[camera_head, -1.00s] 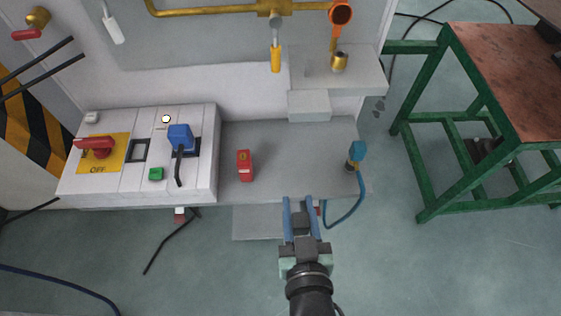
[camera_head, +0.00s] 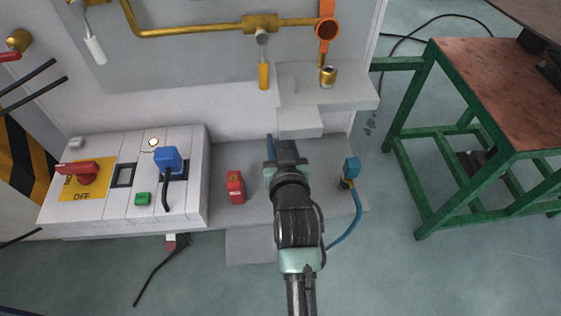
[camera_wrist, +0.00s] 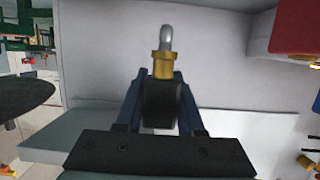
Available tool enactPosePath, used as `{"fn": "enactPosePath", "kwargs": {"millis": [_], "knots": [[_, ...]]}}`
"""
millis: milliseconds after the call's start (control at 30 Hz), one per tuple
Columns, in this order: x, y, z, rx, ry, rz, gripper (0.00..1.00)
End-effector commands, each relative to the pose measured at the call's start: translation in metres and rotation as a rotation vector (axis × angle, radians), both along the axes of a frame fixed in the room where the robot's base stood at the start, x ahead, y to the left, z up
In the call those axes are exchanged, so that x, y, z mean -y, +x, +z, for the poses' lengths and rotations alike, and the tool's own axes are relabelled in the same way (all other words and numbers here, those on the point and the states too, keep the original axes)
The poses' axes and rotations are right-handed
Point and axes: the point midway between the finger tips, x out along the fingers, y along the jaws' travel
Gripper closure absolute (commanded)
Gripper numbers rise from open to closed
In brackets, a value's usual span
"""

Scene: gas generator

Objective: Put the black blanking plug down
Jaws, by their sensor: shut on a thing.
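My gripper (camera_head: 281,148) is over the grey shelf (camera_head: 325,158), just in front of the small pale step block (camera_head: 300,121). In the wrist view its two blue fingers (camera_wrist: 160,103) are shut on the black blanking plug (camera_wrist: 160,108). The plug's dark body sits between the fingers. A brass collar (camera_wrist: 163,66) and a rounded silver tip (camera_wrist: 166,38) stand in line beyond it. In the head view my wrist mostly hides the plug. I cannot tell whether it touches the shelf.
A red block (camera_head: 235,187) stands on the shelf left of my gripper. A blue fitting with a hose (camera_head: 350,170) stands to the right. A brass fitting (camera_head: 328,76) sits on the raised ledge behind. The switch panel (camera_head: 105,205) is at left. The green-framed table (camera_head: 490,100) is at right.

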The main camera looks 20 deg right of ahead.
Motion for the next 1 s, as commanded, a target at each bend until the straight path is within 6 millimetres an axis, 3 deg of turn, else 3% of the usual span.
{"fn": "enactPosePath", "kwargs": {"millis": [33, 167, 433, 900, 933, 1000], "knots": [[-0.001, -0.003, -0.015, -0.011, 0.002, 0.0, 1.0], [-0.001, -0.003, -0.022, -0.008, 0.001, 0.0, 1.0], [-0.001, -0.003, -0.064, -0.008, 0.002, 0.0, 1.0], [0.0, 0.001, -0.072, -0.007, 0.002, 0.0, 1.0], [0.0, 0.0, -0.071, -0.008, 0.001, 0.0, 0.57], [0.0, 0.0, -0.071, -0.008, 0.001, 0.0, 0.45]]}}
